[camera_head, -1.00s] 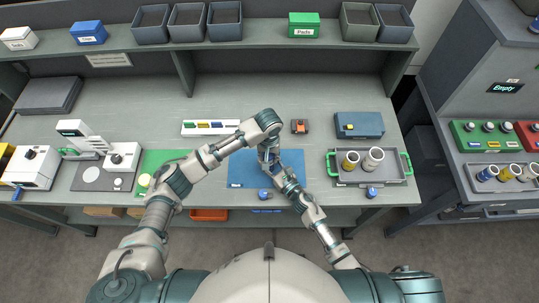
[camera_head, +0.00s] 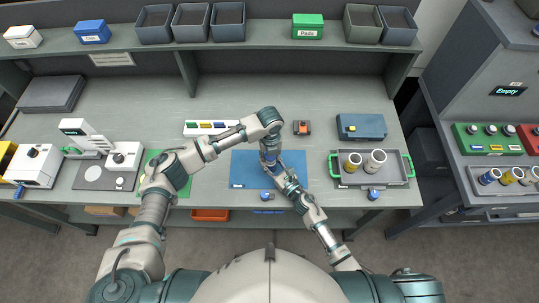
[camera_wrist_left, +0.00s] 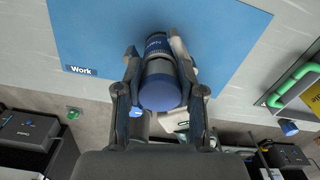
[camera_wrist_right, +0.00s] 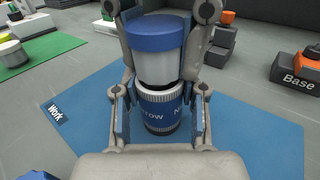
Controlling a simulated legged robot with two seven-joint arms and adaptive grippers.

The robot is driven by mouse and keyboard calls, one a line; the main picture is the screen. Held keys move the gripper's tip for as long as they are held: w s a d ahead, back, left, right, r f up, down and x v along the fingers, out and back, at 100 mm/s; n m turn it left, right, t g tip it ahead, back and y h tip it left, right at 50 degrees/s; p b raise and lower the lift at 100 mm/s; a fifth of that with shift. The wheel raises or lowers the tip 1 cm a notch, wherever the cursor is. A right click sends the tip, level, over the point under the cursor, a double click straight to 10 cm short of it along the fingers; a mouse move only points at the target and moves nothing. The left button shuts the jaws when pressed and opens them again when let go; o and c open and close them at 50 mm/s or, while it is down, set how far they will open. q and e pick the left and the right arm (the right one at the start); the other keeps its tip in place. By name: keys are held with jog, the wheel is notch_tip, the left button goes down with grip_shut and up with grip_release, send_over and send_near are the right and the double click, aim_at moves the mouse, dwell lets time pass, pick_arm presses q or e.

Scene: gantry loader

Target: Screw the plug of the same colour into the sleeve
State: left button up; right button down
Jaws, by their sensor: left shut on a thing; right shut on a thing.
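The plug (camera_wrist_right: 155,62) has a blue cap and a silver body. My left gripper (camera_wrist_left: 161,90) is shut around it; the blue cap (camera_wrist_left: 160,95) faces the left wrist camera. The blue sleeve (camera_wrist_right: 158,112), with white lettering and a silver upper ring, stands upright below the plug. My right gripper (camera_wrist_right: 159,100) is shut on the sleeve. Plug and sleeve are roughly in line, with a dark band between them. I cannot tell how far the plug sits inside the sleeve. In the head view, the left gripper (camera_head: 268,160) is above the right gripper (camera_head: 281,178).
The blue work mat (camera_head: 240,170) lies beneath. An orange-topped block (camera_head: 301,127) and a blue-grey box (camera_head: 360,126) stand behind.

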pick_arm(q)
jog(key=m, duration=0.5)
jog(key=shift+w+a+f+m, duration=0.1)
jog(key=shift+w+a+m, duration=0.05)
jog(key=shift+a+m, duration=0.15)
jog(key=m, duration=0.6)
jog(key=shift+d, duration=0.1)
jog(key=o, duration=1.2)
jog(key=shift+c, duration=0.2)
jog(key=shift+d, duration=0.15)
jog(key=shift+d, duration=0.1)
